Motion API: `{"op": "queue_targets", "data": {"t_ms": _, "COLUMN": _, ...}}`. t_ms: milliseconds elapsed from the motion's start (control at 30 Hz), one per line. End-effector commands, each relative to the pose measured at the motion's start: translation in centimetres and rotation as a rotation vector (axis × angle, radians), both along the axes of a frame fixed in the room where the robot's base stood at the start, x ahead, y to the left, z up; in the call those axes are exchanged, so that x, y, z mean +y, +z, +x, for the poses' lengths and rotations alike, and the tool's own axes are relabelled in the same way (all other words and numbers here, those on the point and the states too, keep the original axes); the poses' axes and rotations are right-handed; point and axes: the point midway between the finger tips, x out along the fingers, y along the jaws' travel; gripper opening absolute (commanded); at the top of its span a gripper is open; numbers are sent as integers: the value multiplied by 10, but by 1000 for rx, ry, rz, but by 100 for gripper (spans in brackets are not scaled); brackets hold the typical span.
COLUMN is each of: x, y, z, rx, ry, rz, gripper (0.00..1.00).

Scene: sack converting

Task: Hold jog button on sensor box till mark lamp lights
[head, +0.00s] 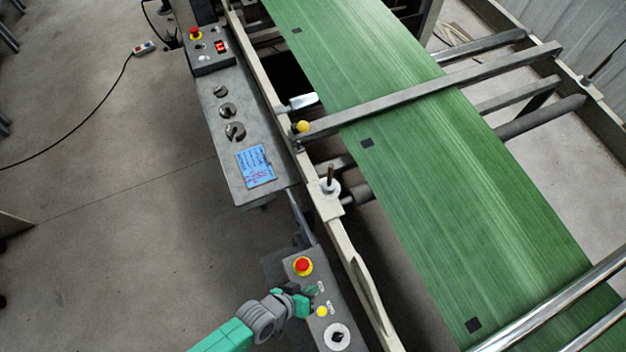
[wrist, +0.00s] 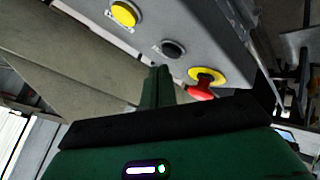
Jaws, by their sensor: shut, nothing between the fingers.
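A grey control box (head: 322,285) stands at the bottom centre of the head view. It carries a red mushroom button (head: 303,266), a yellow button (head: 322,311) and a black knob (head: 337,337). In the wrist view, the yellow button (wrist: 124,13), a black button (wrist: 172,48) and the red mushroom button (wrist: 203,83) sit in a row. My gripper (head: 308,292) is shut and empty over this box. Its tips (wrist: 158,74) are just short of the black button; contact cannot be told. Labels are unreadable, and I cannot identify the mark lamp.
A green web (head: 430,190) with dark square marks (head: 367,142) runs under crossbars on the right. A yellow knob-like part (head: 302,126) sits at one crossbar's end. Another panel (head: 232,110) with a red button and display stands upper left. Floor on the left is mostly clear.

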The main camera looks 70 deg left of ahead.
Motion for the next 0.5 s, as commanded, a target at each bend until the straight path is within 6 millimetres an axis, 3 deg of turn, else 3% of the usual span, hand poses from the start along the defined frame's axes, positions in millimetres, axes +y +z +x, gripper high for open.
{"op": "queue_targets", "data": {"t_ms": 500, "x": 0, "y": -9, "z": 0, "rx": 0, "ry": 0, "rz": 0, "gripper": 0}}
